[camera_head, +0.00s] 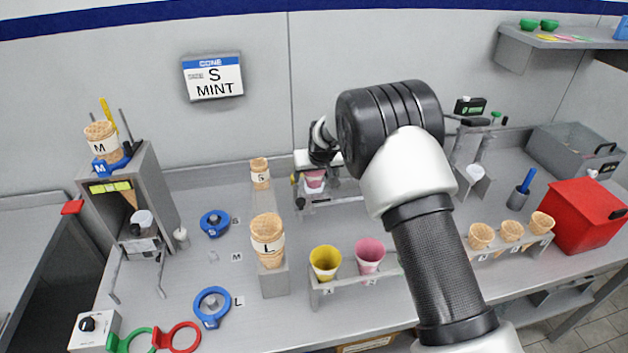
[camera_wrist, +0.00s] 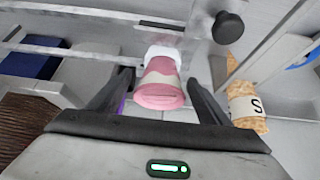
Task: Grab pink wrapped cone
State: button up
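A pink wrapped cone with a pale band (camera_wrist: 160,90) is between the two fingers of my gripper (camera_wrist: 160,78) in the wrist view. Gaps show on both sides of it, so my gripper is open around it and not pressing on it. Its far end meets a white piece. In the head view this pink cone (camera_head: 314,181) is at the grey stand by the back wall, partly hidden by my arm and hand. A second pink cone (camera_head: 369,255) stands in the front rack beside a yellow cone (camera_head: 325,262).
A small cone stack marked S (camera_wrist: 248,105) is right of my gripper in the wrist view. A larger stack marked L (camera_head: 268,240) stands on the stepped block. Several plain cones (camera_head: 511,231) and a red box (camera_head: 588,215) are at the right. Blue rings lie on the left counter.

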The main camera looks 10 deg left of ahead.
jog(key=c, duration=0.7)
